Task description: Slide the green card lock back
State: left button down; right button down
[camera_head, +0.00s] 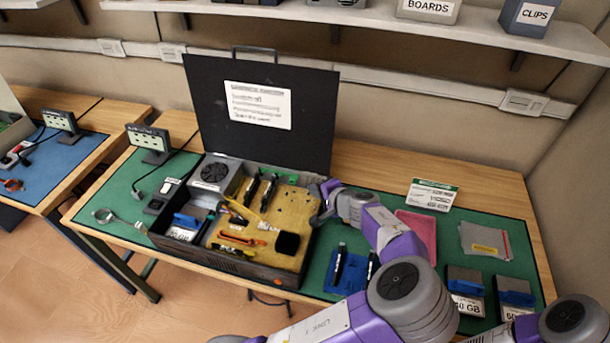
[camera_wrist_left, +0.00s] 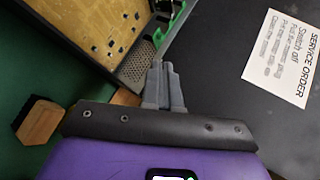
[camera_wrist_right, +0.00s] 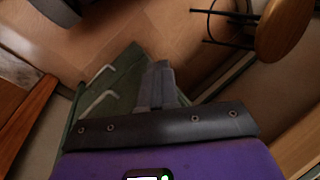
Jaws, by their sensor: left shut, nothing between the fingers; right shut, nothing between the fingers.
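The green card lock (camera_wrist_left: 172,24) shows in the left wrist view as a small green bracket at the board's edge, beside a perforated metal plate. In the head view a small green part (camera_head: 293,180) sits at the back right of the open case, by the tan board (camera_head: 285,203). My left gripper (camera_wrist_left: 162,68) is shut and empty, its tips just short of the green lock; whether they touch it I cannot tell. In the head view the left gripper (camera_head: 322,190) is over the case's right rear corner. My right gripper (camera_wrist_right: 160,66) is shut and empty, away from the case.
The case's black lid (camera_head: 262,145) stands upright behind. A blue holder with pens (camera_head: 347,271), a pink tray (camera_head: 417,232) and drive boxes (camera_head: 465,290) lie on the green mat to the right.

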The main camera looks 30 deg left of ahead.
aim_at(293, 181)
pick_arm(q)
jog(key=shift+s, duration=0.2)
pick_arm(e)
jog(key=shift+s, duration=0.2)
